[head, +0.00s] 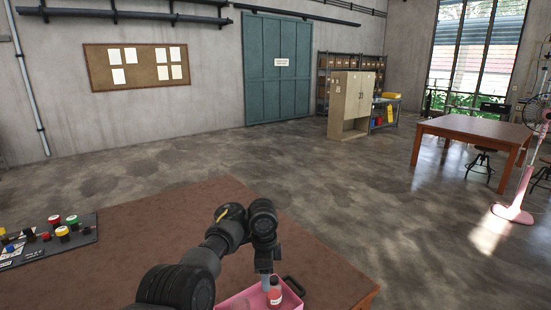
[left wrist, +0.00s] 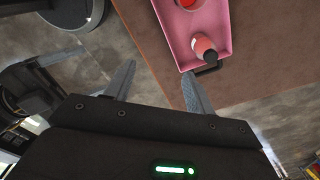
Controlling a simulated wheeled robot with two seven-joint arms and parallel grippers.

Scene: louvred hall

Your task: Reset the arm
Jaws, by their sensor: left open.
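My left arm reaches over the brown table in the head view, and its gripper (head: 266,281) points down at the pink tray. In the left wrist view the two fingers of this gripper (left wrist: 158,88) are spread apart with nothing between them. The pink tray (left wrist: 178,32) with a dark handle lies beside the right finger in that view. A red bottle (left wrist: 203,46) with a dark cap is in the tray; the bottle (head: 275,295) also shows in the head view, close to the gripper. My right gripper is not in view.
The brown table (head: 110,262) carries a dark panel (head: 48,254) with coloured buttons at the left. A wooden table (head: 470,127) with stools, a pink fan stand (head: 514,212) and a cabinet (head: 350,97) stand farther off. The floor (head: 340,180) between is clear.

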